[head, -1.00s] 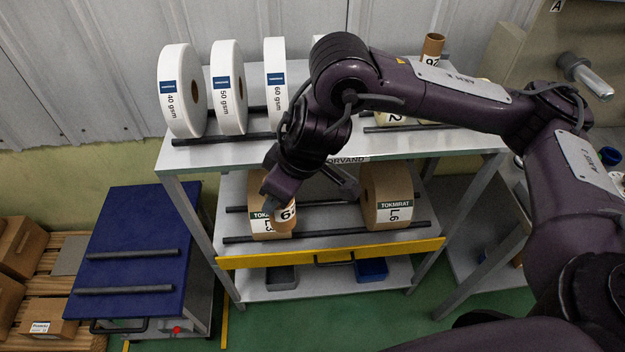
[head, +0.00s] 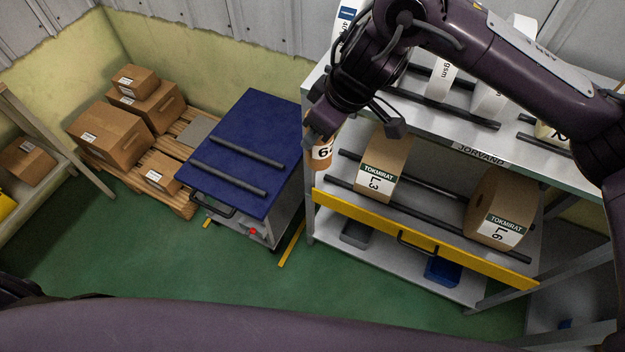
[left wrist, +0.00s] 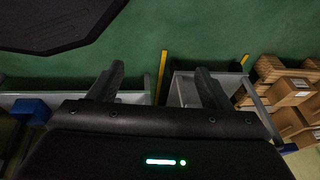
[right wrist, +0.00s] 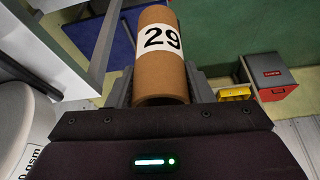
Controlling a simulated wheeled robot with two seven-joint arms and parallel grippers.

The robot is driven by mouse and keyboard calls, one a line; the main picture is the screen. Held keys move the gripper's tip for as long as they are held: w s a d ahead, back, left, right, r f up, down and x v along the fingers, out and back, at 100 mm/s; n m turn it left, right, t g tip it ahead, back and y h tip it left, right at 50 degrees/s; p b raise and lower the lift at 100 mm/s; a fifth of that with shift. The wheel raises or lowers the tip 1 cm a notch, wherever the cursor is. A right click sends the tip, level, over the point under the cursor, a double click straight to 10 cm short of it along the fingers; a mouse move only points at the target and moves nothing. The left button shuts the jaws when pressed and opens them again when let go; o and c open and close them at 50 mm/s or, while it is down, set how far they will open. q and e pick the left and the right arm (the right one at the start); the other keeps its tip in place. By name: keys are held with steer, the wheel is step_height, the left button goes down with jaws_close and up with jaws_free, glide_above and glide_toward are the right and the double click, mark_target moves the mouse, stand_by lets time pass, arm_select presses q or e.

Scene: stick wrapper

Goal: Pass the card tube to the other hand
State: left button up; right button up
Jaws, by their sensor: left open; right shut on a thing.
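The card tube (right wrist: 160,75) is brown with a white label reading 29. It stands between the fingers of my right gripper (right wrist: 160,88), which is shut on it, in the right wrist view. In the head view the tube (head: 322,154) hangs below my right gripper (head: 350,130), by the rack's left post, partly hidden by the fingers. My left gripper (left wrist: 158,85) is open and empty in the left wrist view, with green floor beyond its fingers. It cannot be seen in the head view, and no tube shows in its own view.
The rack (head: 440,148) bears white rolls above and brown rolls (head: 380,172) below. A blue-topped cart (head: 245,150) stands left of it. Cartons (head: 115,133) sit on a pallet (head: 180,195) farther left. The green floor (head: 130,250) in front is open.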

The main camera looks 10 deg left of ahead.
arm_select(q)
steer(key=w+d+r+m+t, duration=0.1)
steer(key=w+d+r+t, duration=0.35)
steer(key=w+r, duration=0.65)
steer(key=n+t+h, duration=0.2)
steer(key=n+t, duration=0.1)
steer(key=t, duration=0.7)
glide_toward(320, 156)
steer(key=w, duration=0.8)
steer(key=w+d, duration=0.1)
steer(key=w, duration=0.3)
steer(key=shift+w+d, duration=0.1)
steer(key=shift+w, duration=0.15)
